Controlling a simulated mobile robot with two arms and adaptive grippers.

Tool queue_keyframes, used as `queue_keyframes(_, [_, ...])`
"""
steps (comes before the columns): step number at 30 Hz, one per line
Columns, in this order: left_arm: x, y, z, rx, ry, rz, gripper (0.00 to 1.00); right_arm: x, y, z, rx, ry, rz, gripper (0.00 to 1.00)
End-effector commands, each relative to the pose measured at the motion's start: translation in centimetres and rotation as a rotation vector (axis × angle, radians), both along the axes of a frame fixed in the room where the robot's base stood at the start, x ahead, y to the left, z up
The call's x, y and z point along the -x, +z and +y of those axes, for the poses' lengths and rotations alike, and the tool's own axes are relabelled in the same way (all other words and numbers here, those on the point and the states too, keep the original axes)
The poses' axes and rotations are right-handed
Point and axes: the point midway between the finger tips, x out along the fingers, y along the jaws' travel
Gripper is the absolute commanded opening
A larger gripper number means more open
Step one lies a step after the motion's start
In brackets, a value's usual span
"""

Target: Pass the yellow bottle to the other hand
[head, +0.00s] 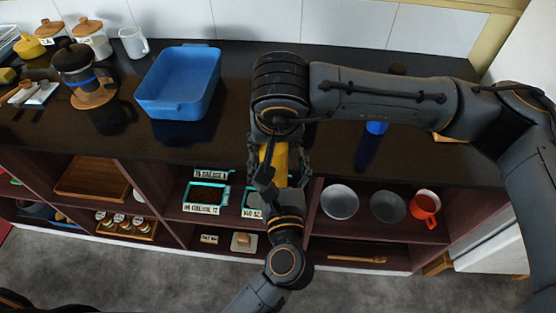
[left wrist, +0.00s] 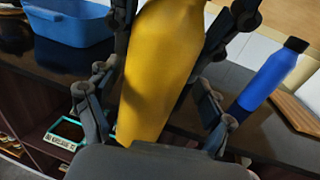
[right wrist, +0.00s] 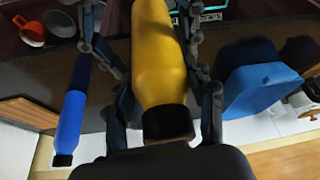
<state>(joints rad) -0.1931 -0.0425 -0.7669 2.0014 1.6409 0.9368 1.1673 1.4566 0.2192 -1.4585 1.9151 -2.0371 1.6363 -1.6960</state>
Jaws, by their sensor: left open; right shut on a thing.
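The yellow bottle (head: 272,155) is held in front of the counter edge, partly hidden by my grippers in the head view. My right gripper (head: 270,140) comes from above and is shut on it. In the right wrist view the bottle (right wrist: 158,55) lies between the fingers, with its black cap (right wrist: 168,122) close to the palm. My left gripper (head: 278,180) comes from below and is open, its fingers on both sides of the bottle. In the left wrist view the yellow body (left wrist: 160,70) fills the space between these fingers; whether they touch it I cannot tell.
A blue basin (head: 180,82) stands on the dark counter (head: 225,125) left of my grippers. A blue bottle (head: 376,127) stands to the right, partly hidden by my right arm. Below, open shelves hold grey bowls (head: 340,201), a red mug (head: 425,207) and boxes (head: 205,197).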

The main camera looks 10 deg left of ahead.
Motion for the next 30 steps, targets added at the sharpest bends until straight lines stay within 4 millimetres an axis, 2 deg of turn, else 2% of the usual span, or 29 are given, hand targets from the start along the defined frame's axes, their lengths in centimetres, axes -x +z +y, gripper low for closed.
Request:
queue_keyframes(1, [0.0, 0.0, 0.0, 0.000, 0.000, 0.000, 0.81, 0.0, 0.1, 0.0, -0.001, 0.000, -0.002, 0.00])
queue_keyframes(2, [0.0, 0.0, 0.0, 0.000, 0.000, 0.000, 0.75, 0.0, 0.1, 0.0, -0.001, 0.000, -0.002, 0.00])
queue_keyframes(12, [0.0, 0.0, -0.2, 0.000, -0.005, -0.001, 0.06, 0.1, 0.1, 0.2, -0.004, 0.005, 0.001, 0.00])
queue_keyframes(13, [0.0, 0.1, -0.2, 0.000, -0.005, -0.003, 0.05, 0.2, 0.1, 0.2, -0.005, 0.006, 0.001, 0.58])
queue_keyframes(16, [0.0, 0.1, -0.2, 0.000, -0.006, -0.003, 0.05, 0.2, 0.1, 0.3, -0.007, 0.007, 0.001, 0.79])
queue_keyframes(26, [0.0, 0.1, -0.1, -0.001, -0.002, -0.003, 0.05, 0.1, 0.1, 0.1, -0.002, 0.002, 0.000, 0.81])
queue_keyframes(30, [0.0, 0.1, 0.0, -0.001, -0.001, -0.003, 0.05, 0.4, 1.2, 0.0, -0.003, 0.002, -0.002, 0.81])
